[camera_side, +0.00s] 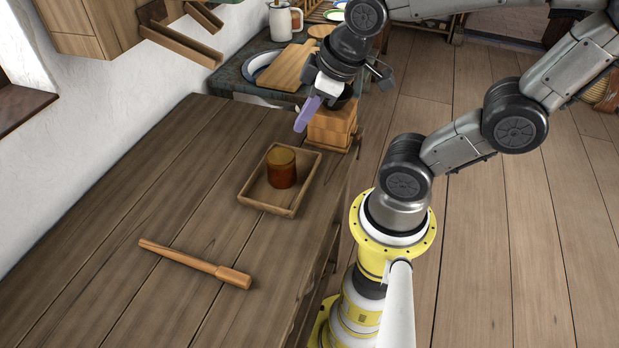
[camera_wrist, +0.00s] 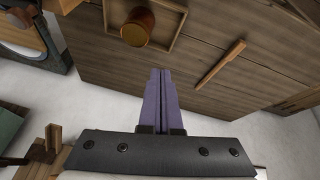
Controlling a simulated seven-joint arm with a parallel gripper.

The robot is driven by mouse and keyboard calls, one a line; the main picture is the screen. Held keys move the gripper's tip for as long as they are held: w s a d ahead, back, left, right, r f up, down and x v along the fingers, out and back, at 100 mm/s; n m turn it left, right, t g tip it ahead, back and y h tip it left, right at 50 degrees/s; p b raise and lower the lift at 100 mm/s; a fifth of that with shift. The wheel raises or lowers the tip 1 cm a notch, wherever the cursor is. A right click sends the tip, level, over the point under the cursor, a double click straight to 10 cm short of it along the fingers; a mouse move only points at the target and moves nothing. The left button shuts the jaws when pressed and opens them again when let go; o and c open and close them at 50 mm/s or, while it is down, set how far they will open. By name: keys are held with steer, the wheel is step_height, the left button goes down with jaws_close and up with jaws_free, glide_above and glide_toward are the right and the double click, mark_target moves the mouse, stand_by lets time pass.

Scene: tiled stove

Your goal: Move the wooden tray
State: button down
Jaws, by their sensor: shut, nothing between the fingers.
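The wooden tray (camera_side: 267,206) is a shallow rectangular tray with a raised rim, lying on the wooden counter. A brown cylindrical cup or jar (camera_side: 282,168) stands inside it. In the wrist view the tray (camera_wrist: 172,44) shows at the top, partly cut off, with the brown jar (camera_wrist: 137,28) at its edge. My gripper (camera_side: 301,129) has purple fingers and is held above the counter, behind the tray in the side view and apart from it. In the wrist view the fingers (camera_wrist: 159,75) are together with nothing between them.
A wooden rolling-pin-like stick (camera_side: 195,263) lies on the counter in front of the tray. A wooden box (camera_side: 332,128) stands behind the tray near my gripper. A cutting board (camera_side: 282,67) and white jug (camera_side: 281,20) are farther back. The counter's left part is clear.

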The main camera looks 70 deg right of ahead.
mark_target(267, 175)
steer(key=s+d+f+g, duration=0.1)
steer(key=d+f, duration=0.1)
steer(key=f, duration=0.5)
steer(key=s+d+f+m+g, duration=0.1)
steer(key=d+f+g, duration=0.1)
steer(key=f, duration=0.6)
steer(key=s+d+f+m+g, duration=0.1)
steer(key=s+d+f+g, duration=0.1)
steer(key=f, duration=0.5)
steer(key=shift+d+f, duration=0.4)
steer(key=shift+d, duration=0.1)
steer(key=w, duration=0.3)
steer(key=shift+w+f, duration=0.1)
steer(key=shift+f, duration=0.05)
steer(key=shift+w, duration=0.5)
steer(key=w, duration=1.3)
steer(key=shift+s, duration=0.15)
